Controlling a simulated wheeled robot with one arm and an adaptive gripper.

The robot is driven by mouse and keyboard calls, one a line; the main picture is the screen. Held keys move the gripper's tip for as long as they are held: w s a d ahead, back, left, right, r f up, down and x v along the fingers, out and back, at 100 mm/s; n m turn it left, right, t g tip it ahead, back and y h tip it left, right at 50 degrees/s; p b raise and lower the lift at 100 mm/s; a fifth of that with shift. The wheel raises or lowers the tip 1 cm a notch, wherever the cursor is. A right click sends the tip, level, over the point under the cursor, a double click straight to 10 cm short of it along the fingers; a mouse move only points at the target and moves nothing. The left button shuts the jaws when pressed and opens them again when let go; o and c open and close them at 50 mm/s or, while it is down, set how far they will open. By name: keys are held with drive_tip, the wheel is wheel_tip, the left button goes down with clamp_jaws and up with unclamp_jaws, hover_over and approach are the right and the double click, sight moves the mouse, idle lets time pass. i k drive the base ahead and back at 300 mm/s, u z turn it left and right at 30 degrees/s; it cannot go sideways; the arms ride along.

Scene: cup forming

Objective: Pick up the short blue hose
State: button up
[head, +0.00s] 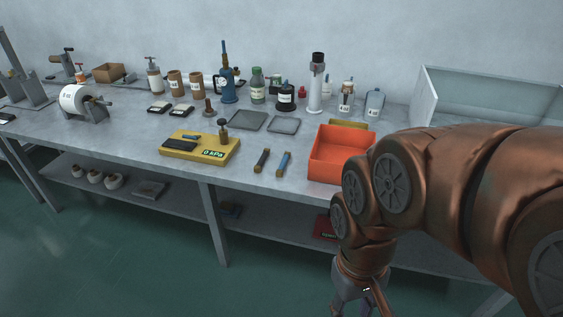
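A short blue hose (284,163) with tan ends lies on the grey workbench (235,178) near its front edge. A similar dark hose (262,160) with tan ends lies just left of it. The two are apart. My gripper (362,304) hangs low at the bottom edge of the head view, in front of the bench and below its top, to the right of the blue hose. Its fingertips are cut off by the picture edge, so I cannot tell whether it is open or shut. It is well away from the blue hose.
An orange bin (329,172) stands right of the hoses, near my arm. A yellow gauge block (178,153) with a small blue piece on it lies to the left. Flat grey plates (284,125), bottles and a clear box (480,90) stand behind. Bench around the hoses is bare.

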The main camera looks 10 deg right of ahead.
sight(280, 169)
drive_tip(key=u, duration=2.1)
drive_tip(key=i, duration=2.75)
drive_tip(key=z, duration=3.6)
drive_tip(key=i, duration=0.5)
drive_tip(key=u, duration=0.05)
